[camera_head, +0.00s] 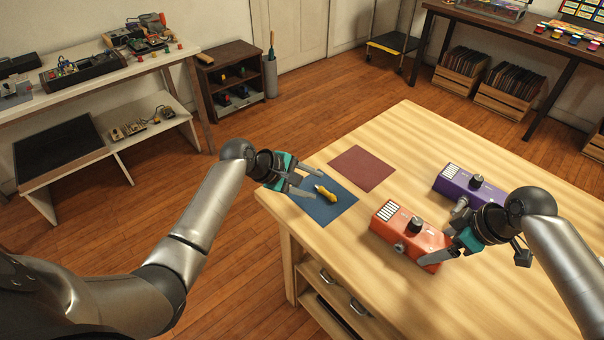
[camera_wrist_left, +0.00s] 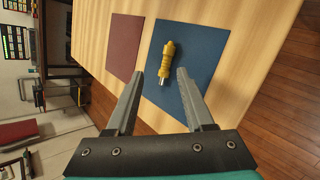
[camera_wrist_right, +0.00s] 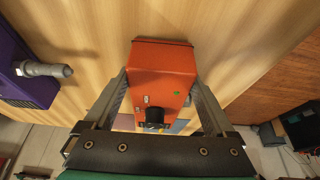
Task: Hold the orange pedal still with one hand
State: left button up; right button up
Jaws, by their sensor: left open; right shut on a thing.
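The orange pedal (camera_head: 392,217) lies on the wooden table, with a black knob and a white striped patch on top. My right gripper (camera_head: 430,248) is shut on it; in the right wrist view the pedal (camera_wrist_right: 162,68) sits between the two fingers (camera_wrist_right: 160,85). The gripper hides part of the pedal's right end in the head view. My left gripper (camera_head: 311,184) is open and empty near the table's left corner, by the blue mat. In the left wrist view its fingers (camera_wrist_left: 160,74) stand apart, with a yellow-handled tool (camera_wrist_left: 170,52) beyond and between them.
The yellow-handled tool lies on the blue mat (camera_head: 337,207). A dark red mat (camera_head: 362,167) lies behind it, bare. A purple pedal (camera_head: 456,183) with a jack or plug on its side stands close behind the orange one. The table (camera_head: 430,135) is clear toward the back.

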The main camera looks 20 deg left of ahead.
pick_arm(q)
jog(key=v, duration=0.9)
jog(key=shift+f, duration=0.1)
pick_arm(e)
jog(key=o, duration=1.2)
jog(key=shift+o, duration=0.2)
jog(key=shift+r, duration=0.1)
jog(key=v, duration=1.2)
pick_arm(q)
notch_tip(320, 180, up, 13)
jog(key=p, duration=1.2)
jog(key=shift+p, duration=0.35)
pick_arm(e)
notch_tip(320, 180, up, 10)
